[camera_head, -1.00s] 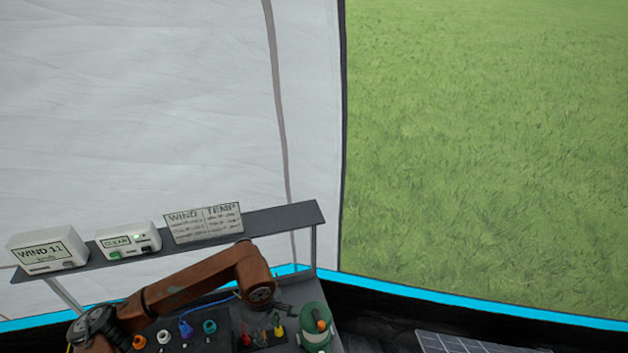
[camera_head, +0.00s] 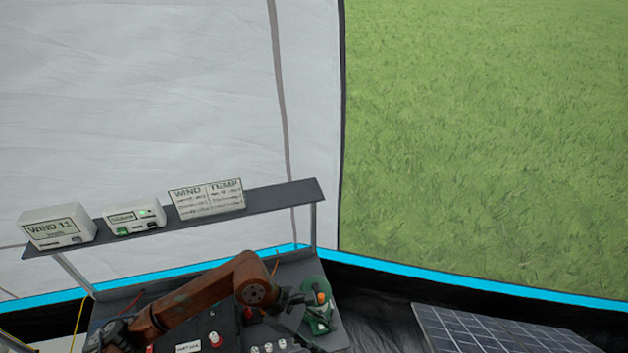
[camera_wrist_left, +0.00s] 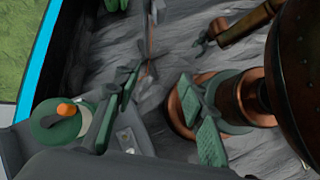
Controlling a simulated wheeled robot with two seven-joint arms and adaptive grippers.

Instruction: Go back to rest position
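My brown left arm crosses the bottom of the head view from the left. Its left gripper (camera_head: 288,309) is dark and partly lost against the desk, close beside a green round device with an orange knob (camera_head: 320,298).
A grey shelf (camera_head: 268,196) holds a wind display (camera_head: 57,228), a second small white box (camera_head: 135,217) and a wind/temperature card (camera_head: 207,198). Below is a desk with a dark panel of coloured knobs. A solar panel (camera_head: 475,333) lies at the lower right.

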